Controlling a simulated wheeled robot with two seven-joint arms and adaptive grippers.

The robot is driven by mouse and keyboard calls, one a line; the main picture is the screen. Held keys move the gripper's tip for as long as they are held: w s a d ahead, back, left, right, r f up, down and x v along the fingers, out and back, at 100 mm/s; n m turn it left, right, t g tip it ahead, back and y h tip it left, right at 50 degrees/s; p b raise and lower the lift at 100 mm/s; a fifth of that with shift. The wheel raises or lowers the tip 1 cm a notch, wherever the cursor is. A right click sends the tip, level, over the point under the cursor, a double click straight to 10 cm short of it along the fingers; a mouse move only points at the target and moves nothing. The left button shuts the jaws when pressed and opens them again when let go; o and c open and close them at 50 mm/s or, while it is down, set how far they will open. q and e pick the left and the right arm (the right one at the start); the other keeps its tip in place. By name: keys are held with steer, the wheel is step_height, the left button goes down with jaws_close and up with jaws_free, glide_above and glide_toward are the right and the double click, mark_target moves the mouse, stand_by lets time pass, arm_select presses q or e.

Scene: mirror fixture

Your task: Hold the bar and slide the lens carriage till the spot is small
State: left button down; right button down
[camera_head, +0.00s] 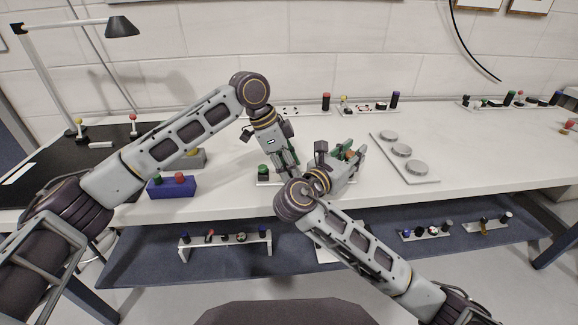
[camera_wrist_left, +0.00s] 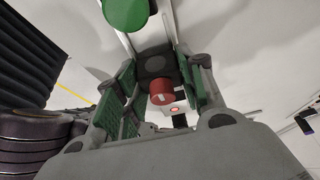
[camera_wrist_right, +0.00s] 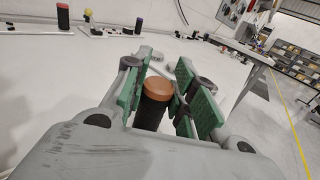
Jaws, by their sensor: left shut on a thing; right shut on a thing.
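A white bar (camera_wrist_left: 157,28) runs between the fingers of my left gripper (camera_wrist_left: 158,80) in the left wrist view. A green knob (camera_wrist_left: 125,12) stands at its upper end; the knob also shows in the head view (camera_head: 263,171). My left gripper is shut on a dark grey block (camera_wrist_left: 155,65) on the bar, with a red knob (camera_wrist_left: 161,93) beside it. A small red spot (camera_wrist_left: 174,110) glows just beyond. My right gripper (camera_wrist_right: 160,85) is shut on a black post with an orange cap (camera_wrist_right: 157,88). I cannot tell which part is the lens carriage.
A blue box (camera_head: 172,188) with two knobs lies left of my left gripper. A white plate with several grey discs (camera_head: 421,173) lies to the right. A rack with several knobs (camera_head: 224,239) stands on the lower shelf. The table's right part is mostly clear.

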arm_select(q)
steer(key=shift+a, duration=0.2)
stand_by(0.3)
steer(key=c, duration=0.9)
jaws_free()
steer(key=shift+r, duration=0.15)
steer(key=shift+v, duration=5.85)
steer(key=shift+a, duration=0.1)
